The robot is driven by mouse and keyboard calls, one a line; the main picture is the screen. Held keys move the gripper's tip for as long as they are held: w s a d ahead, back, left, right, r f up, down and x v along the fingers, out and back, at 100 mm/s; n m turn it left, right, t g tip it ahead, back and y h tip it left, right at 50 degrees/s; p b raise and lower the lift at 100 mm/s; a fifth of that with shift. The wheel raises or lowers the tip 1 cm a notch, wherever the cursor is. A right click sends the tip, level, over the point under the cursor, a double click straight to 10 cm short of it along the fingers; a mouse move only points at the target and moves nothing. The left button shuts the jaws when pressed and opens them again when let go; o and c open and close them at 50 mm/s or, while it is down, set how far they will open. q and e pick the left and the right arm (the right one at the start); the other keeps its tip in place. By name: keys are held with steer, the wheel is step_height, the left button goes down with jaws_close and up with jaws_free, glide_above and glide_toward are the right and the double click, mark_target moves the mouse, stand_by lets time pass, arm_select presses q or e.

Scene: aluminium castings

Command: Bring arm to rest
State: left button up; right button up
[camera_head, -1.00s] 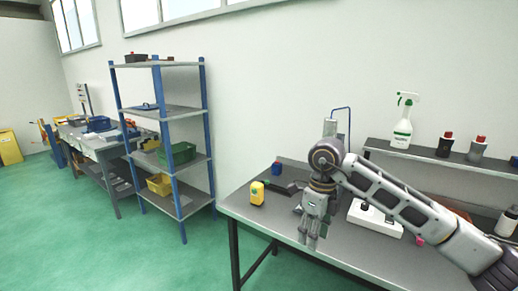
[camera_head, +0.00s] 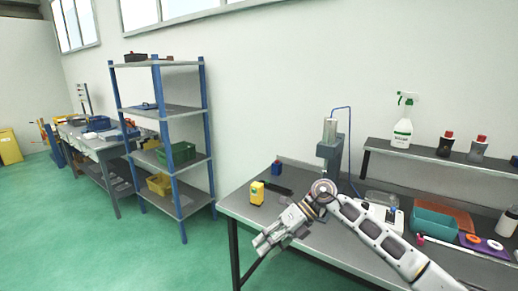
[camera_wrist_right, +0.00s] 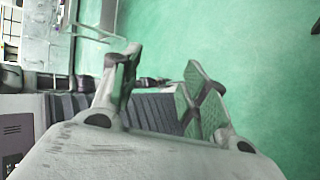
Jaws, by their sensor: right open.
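My right arm comes in from the lower right in the head view. My right gripper (camera_head: 266,246) is at the front edge of the grey workbench (camera_head: 243,209), pointing down and to the left. In the right wrist view its two fingers (camera_wrist_right: 160,80) stand apart with nothing between them, and green floor shows beyond. My left gripper is not in view.
On the workbench stand a yellow device (camera_head: 257,193), a grey press (camera_head: 328,150), a teal bin (camera_head: 434,222) and a white device (camera_head: 381,215). A raised shelf (camera_head: 420,161) holds a spray bottle (camera_head: 402,125). A blue-post rack (camera_head: 205,120) stands left. Green floor (camera_head: 120,250) is clear.

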steer(key=w+d+f+m+t+y, duration=0.1)
steer(key=w+f+m+t+y, duration=0.2)
steer(key=w+f+m+t, duration=0.45)
steer(key=w+d+f+m+t+y, duration=0.2)
steer(key=w+f+m+t+y, duration=0.2)
steer(key=f+m, duration=0.6)
steer(key=s+d+f+m+t+h, duration=0.2)
steer(key=d+f+m+h, duration=0.15)
steer(key=f, duration=0.45)
steer(key=s+d+f+m+t+h, duration=0.1)
steer(key=s+d+f+m+h, duration=0.25)
steer(key=f, duration=0.55)
steer(key=s+d+f+m+t+h, duration=0.1)
steer(key=d+f+m+t+h, duration=0.15)
steer(key=d+f+m, duration=0.45)
steer(key=s+d+f+m+g+h, duration=0.3)
steer(key=s+f, duration=0.8)
steer(key=s+d+f+m+g+h, duration=0.2)
steer(key=s+d+f+g+h, duration=0.1)
steer(key=s+f, duration=0.85)
steer(key=s+d+f+m+g, duration=0.1)
steer(key=s+f, duration=0.4)
steer(key=s, duration=1)
steer(key=s+f+m+g+h, duration=0.1)
steer(key=s+f+m+g, duration=0.2)
steer(key=s, duration=1.2)
steer(key=shift+d+f+g, duration=0.4)
steer(key=shift+f+g, duration=0.55)
steer(key=shift+g, duration=0.35)
